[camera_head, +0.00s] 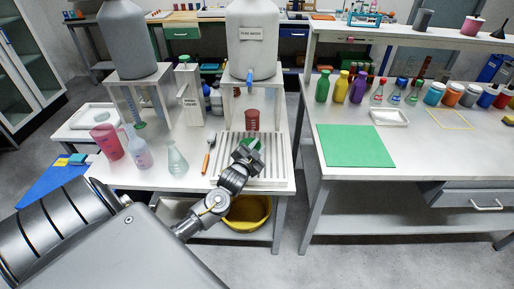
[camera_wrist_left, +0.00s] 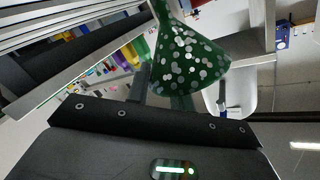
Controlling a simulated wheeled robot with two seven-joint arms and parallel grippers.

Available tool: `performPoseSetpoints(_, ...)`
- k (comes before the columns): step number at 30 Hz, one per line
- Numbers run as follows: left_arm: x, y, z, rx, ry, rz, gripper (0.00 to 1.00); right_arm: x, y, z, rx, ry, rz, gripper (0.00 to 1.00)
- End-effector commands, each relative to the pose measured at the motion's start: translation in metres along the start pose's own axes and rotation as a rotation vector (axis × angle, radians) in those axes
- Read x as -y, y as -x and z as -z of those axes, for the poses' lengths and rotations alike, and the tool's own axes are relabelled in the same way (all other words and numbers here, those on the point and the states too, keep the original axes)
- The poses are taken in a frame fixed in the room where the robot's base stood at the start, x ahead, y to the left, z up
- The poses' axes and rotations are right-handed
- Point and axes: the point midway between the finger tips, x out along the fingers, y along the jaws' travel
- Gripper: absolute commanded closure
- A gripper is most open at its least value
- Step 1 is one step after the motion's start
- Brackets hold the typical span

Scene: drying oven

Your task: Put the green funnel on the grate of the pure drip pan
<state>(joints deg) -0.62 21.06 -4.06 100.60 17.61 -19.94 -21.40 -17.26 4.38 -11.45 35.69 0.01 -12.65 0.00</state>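The green funnel (camera_head: 249,143) is at the fingertips of my left gripper (camera_head: 247,152), over the slotted grate (camera_head: 272,166) of the drip pan below the white tank labelled as water. In the left wrist view the funnel (camera_wrist_left: 192,55) is close in front of the gripper (camera_wrist_left: 176,95), dark green with pale speckles, its wide cone toward the gripper and narrow spout away. The gripper appears shut on it; the finger contact is partly hidden. Whether the funnel touches the grate cannot be told. My right gripper is not in view.
A red cup (camera_head: 252,120) stands at the back of the grate under the tank tap. An orange-handled brush (camera_head: 208,155) lies left of the grate. A clear flask (camera_head: 177,158), a bottle (camera_head: 140,152) and a pink beaker (camera_head: 108,143) stand further left. A green mat (camera_head: 355,146) lies on the right table.

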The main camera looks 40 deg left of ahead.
Motion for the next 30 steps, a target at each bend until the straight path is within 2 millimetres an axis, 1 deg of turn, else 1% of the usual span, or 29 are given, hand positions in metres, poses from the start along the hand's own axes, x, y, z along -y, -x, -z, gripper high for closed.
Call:
performPoseSetpoints(1,0.000,0.000,0.000,0.000,0.000,0.000,0.70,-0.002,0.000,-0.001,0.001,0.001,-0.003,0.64)
performPoseSetpoints(2,0.000,0.000,0.000,0.000,0.000,0.000,0.67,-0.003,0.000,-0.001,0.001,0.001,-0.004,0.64)
performPoseSetpoints(11,0.001,0.000,0.002,0.000,0.000,0.000,0.67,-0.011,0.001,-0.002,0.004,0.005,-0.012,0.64)
performPoseSetpoints(14,0.000,0.008,0.001,0.000,0.000,-0.001,0.67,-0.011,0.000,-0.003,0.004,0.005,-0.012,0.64)
performPoseSetpoints(17,0.000,0.025,0.000,0.000,0.000,-0.002,0.67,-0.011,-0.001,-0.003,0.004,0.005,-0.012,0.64)
performPoseSetpoints(24,-0.001,0.076,0.000,0.001,0.001,-0.002,0.67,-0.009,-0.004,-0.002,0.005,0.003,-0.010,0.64)
performPoseSetpoints(27,0.000,0.094,0.001,0.000,0.001,-0.001,0.67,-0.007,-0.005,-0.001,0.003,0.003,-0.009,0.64)
performPoseSetpoints(30,0.000,0.107,0.000,0.001,0.001,-0.001,0.67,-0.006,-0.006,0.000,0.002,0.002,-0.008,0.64)
